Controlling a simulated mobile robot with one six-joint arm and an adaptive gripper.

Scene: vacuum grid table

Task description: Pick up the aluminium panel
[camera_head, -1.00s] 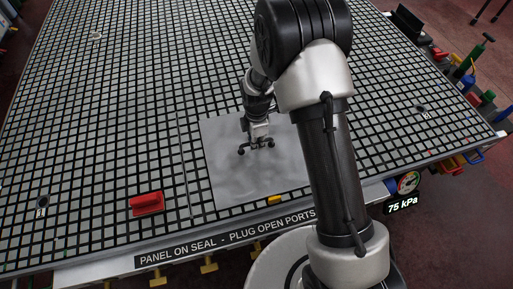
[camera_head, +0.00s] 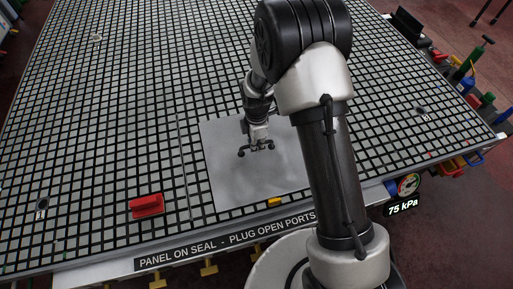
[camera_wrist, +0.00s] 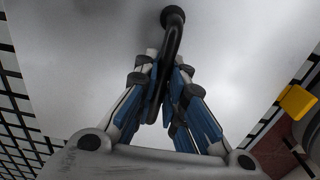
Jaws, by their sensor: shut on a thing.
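The aluminium panel (camera_head: 225,180) is a plain light-grey sheet lying flat on the gridded table, near its front edge. It fills much of the wrist view (camera_wrist: 90,60). A black handle (camera_head: 242,153) stands on the panel; in the wrist view it is a curved bar (camera_wrist: 173,35) with a round foot. My gripper (camera_head: 257,143) reaches down to the handle from above. In the wrist view my gripper (camera_wrist: 163,80) has its blue-padded fingers closed on the handle bar. The fingers hide part of the handle, and my arm hides the panel's right side.
The black-and-grey grid table (camera_head: 100,130) is largely clear to the left. A red block (camera_head: 147,205) lies left of the panel. A yellow piece (camera_head: 274,201) sits at the panel's front edge. A gauge (camera_head: 409,184) reading 75 kPa is at the front right.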

